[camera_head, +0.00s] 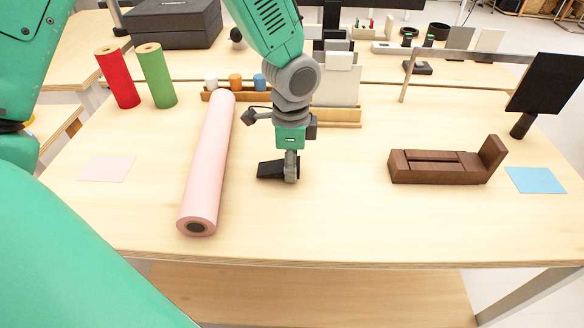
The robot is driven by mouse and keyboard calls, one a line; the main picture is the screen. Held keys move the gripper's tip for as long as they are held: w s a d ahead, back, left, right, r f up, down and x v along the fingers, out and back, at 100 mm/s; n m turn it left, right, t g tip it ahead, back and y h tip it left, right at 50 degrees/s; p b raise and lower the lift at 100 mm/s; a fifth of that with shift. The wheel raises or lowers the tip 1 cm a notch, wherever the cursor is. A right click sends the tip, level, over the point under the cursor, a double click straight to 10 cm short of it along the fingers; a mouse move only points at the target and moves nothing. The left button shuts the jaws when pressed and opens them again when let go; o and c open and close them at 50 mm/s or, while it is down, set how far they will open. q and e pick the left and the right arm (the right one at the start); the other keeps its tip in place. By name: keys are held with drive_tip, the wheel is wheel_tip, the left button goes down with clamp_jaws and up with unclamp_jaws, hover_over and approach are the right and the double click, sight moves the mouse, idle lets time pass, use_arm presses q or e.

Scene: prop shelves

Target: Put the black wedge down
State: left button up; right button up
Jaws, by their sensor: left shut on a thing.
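The black wedge (269,170) is a small dark piece near the middle of the light wood table (330,225). My left gripper (291,177) points down from above and is shut on the wedge's right part, which the fingers partly hide. The wedge's left part sticks out toward the pink roll. It is at or just above the tabletop; I cannot tell whether it touches. My right gripper is not in view.
A long pink roll (209,160) lies just left of the wedge. A brown wooden block piece (440,166) and a blue sheet (535,180) lie to the right, a pink sheet (107,168) to the left. Red (118,78) and green (157,76) rolls stand behind. The front middle is clear.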

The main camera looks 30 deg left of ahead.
use_arm(q)
drive_tip(key=shift+f, duration=0.45)
drive_tip(key=shift+a, duration=0.35)
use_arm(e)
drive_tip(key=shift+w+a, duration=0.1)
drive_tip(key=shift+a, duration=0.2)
use_arm(q)
drive_tip(key=o, duration=1.1)
drive_tip(key=shift+o, duration=0.2)
drive_tip(key=shift+w, duration=0.1)
drive_tip(key=shift+d, duration=0.15)
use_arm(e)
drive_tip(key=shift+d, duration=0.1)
use_arm(q)
drive_tip(key=shift+r, duration=0.1)
drive_tip(key=shift+d+r, duration=0.1)
drive_tip(key=shift+r, duration=0.25)
wheel_tip(320, 180, up, 11)
drive_tip(key=p, duration=0.3)
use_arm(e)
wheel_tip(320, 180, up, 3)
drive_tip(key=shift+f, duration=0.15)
